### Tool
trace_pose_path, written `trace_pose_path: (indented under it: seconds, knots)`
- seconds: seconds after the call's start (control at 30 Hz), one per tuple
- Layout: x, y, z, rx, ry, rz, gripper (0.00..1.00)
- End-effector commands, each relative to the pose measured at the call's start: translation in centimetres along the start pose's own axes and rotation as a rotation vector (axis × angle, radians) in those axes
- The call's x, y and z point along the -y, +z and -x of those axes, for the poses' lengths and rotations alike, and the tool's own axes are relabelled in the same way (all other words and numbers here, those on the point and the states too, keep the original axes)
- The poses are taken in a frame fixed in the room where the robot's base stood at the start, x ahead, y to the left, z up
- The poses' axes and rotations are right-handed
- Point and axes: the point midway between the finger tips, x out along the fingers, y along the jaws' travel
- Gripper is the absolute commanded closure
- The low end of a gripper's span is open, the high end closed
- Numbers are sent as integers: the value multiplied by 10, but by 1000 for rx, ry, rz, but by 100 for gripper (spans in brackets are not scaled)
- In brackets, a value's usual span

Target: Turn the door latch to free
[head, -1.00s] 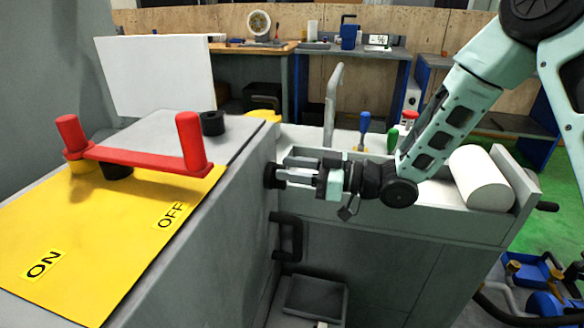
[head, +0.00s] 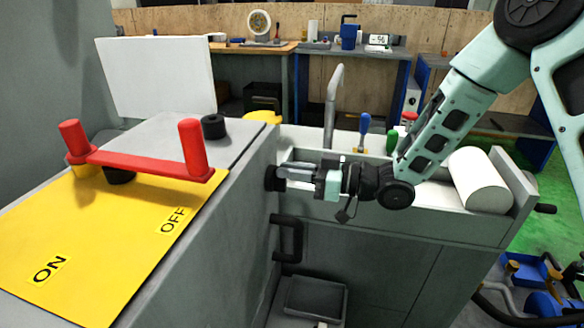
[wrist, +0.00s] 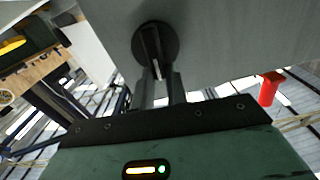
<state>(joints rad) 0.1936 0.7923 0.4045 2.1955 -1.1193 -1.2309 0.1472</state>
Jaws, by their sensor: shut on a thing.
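The door latch (head: 271,178) is a round black knob on the side wall of the grey machine housing. In the wrist view, the latch (wrist: 146,40) shows as a dark disc with a raised bar across its middle. My gripper (head: 284,172) reaches it from the right, pointing left, with its fingers at the knob. In the wrist view, the fingers (wrist: 160,88) are close together on either side of the bar, shut on it. The fingertips partly hide the bar.
A black door handle (head: 290,238) sits just below the latch. A red two-post handle (head: 150,162) stands on the yellow ON/OFF plate (head: 110,235) on top of the housing. A white roll (head: 478,182) lies in the tray at right.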

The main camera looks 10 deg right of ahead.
Motion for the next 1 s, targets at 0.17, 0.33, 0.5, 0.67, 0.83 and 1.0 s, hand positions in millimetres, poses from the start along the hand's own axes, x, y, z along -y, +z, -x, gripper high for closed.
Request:
trace_pose_path:
  seconds: [0.17,0.33,0.5,0.67,0.83,1.0]
  knots:
    - [-3,-4,1,1,1,-136,100]
    - [-7,-3,1,1,2,-296,100]
    - [-11,-1,1,1,2,-458,100]
    - [-15,1,1,1,2,-610,100]
    - [-18,5,1,0,3,-771,100]
    - [-20,8,1,0,1,-932,100]
